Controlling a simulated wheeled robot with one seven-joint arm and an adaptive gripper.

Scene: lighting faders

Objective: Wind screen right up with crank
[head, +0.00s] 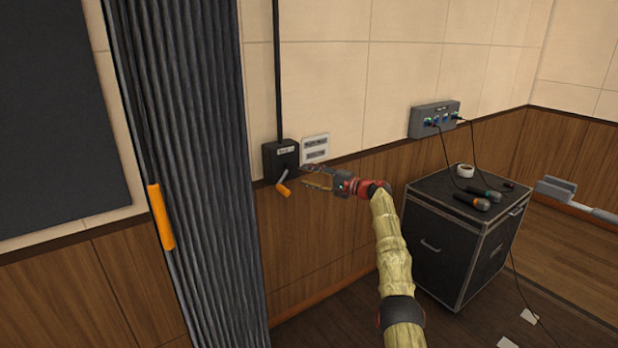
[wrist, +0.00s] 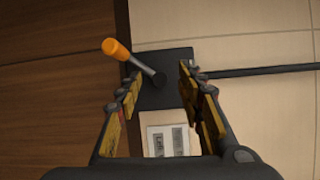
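The crank (head: 284,187) has an orange handle on a grey arm, set on a black wall box (head: 281,159). In the head view its handle hangs down. In the wrist view the orange handle (wrist: 117,49) lies beyond the left finger, and the crank arm runs to the black box (wrist: 165,80). My gripper (head: 309,177) is just right of the crank, pointing at it. Its fingers are apart with nothing between them in the wrist view (wrist: 157,85). I cannot tell whether a finger touches the crank. No screen is clearly identifiable.
A black pole (head: 277,75) rises from the box, with a white label plate (head: 316,148) beside it. A dark curtain (head: 190,150) with an orange handle hangs at left. A grey socket box (head: 434,119) is on the wall.

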